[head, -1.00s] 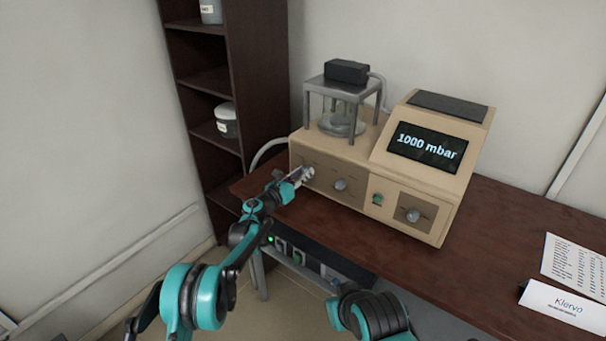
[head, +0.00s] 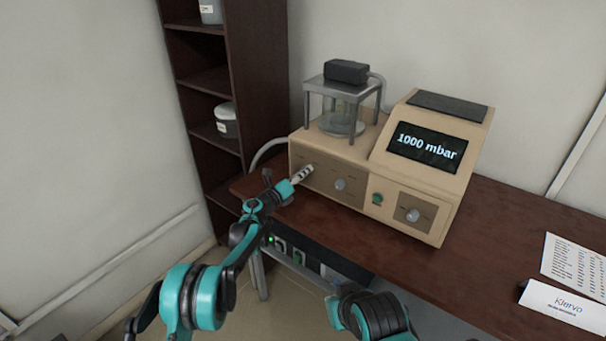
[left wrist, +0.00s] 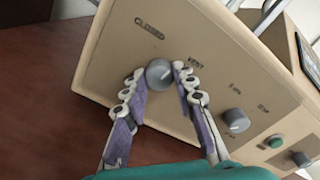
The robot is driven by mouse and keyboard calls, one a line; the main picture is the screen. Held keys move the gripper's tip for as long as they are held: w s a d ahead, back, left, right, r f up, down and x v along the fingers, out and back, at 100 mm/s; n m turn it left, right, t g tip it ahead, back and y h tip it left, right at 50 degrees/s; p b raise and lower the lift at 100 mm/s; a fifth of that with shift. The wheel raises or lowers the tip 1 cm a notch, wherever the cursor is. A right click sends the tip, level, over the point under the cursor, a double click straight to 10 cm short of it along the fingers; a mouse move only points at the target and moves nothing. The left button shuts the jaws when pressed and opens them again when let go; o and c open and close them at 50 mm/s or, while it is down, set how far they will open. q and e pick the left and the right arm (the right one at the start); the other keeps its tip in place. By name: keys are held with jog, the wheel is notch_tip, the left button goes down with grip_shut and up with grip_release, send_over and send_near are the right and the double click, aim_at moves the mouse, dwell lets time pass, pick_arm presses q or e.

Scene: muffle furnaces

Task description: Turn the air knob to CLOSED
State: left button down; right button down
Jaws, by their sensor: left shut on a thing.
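The air knob (left wrist: 158,73) is a round grey knob on the beige front panel, with the word CLOSED to its upper left and VENT to its right in the left wrist view. The fingertips of my left gripper (head: 307,171) are at the panel's left knob, one on each side of it, and are shut on it. The finger pads hide part of its sides. I cannot surely tell where its pointer aims. In the head view the gripper hides this knob. My right gripper is out of view.
The beige unit (head: 357,195) stands on a dark wooden table (head: 490,235), its display (head: 425,148) reading 1000 mbar. Two more grey knobs (head: 340,184) (head: 412,215) and a green button (head: 377,199) lie to the right. A dark shelf (head: 258,90) stands behind left.

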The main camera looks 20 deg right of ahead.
pick_arm(q)
jog(key=n, duration=1.1)
dwell(0.5)
jog(key=c, duration=1.2)
grip_release()
jog(key=shift+s+a, duration=0.1)
jog(key=v, duration=1.1)
jog(key=shift+s+a, duration=0.3)
